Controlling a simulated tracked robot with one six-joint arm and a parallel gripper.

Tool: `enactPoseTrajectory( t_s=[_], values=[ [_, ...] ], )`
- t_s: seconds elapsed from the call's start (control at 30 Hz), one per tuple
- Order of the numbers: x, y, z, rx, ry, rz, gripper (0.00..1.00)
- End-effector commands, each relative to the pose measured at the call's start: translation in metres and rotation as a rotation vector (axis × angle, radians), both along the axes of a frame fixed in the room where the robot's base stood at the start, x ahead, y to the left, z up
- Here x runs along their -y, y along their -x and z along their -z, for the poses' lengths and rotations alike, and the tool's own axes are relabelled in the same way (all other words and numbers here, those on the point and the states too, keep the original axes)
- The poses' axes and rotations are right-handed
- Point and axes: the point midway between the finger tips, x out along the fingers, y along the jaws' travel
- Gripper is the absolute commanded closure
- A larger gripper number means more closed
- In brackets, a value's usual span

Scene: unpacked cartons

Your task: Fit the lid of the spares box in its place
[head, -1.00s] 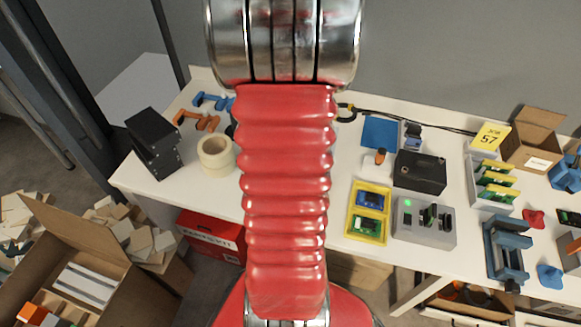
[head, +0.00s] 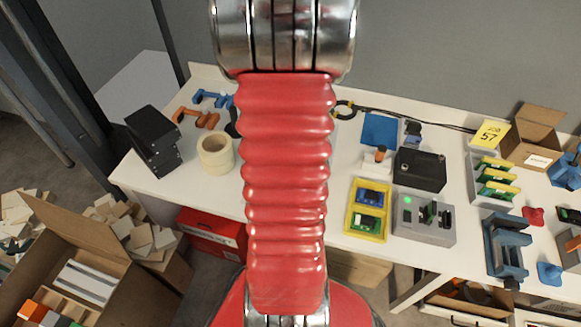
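No box here is clearly marked as the spares box, and I cannot make out its lid for certain. A closed-looking black box (head: 420,171) stands on the white table, right of the middle. A small open cardboard box (head: 533,138) stands at the back right with its flaps up. My gripper is out of view; only my red arm sleeve and a metal joint show, and they hide the middle of the table.
A large open carton (head: 110,262) stands at lower left.

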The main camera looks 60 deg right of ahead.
Motion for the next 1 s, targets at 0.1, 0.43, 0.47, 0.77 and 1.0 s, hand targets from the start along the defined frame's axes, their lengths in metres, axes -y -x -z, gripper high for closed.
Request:
enactPoseTrajectory(
  t_s=[0.1, 0.43, 0.47, 0.77, 1.0],
  values=[
    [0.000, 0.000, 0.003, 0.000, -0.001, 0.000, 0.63],
    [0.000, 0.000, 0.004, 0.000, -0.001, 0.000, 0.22],
    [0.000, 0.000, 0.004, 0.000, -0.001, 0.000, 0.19],
    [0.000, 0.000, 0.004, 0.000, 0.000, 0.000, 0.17],
    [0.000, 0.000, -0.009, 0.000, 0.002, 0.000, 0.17]
  ],
)
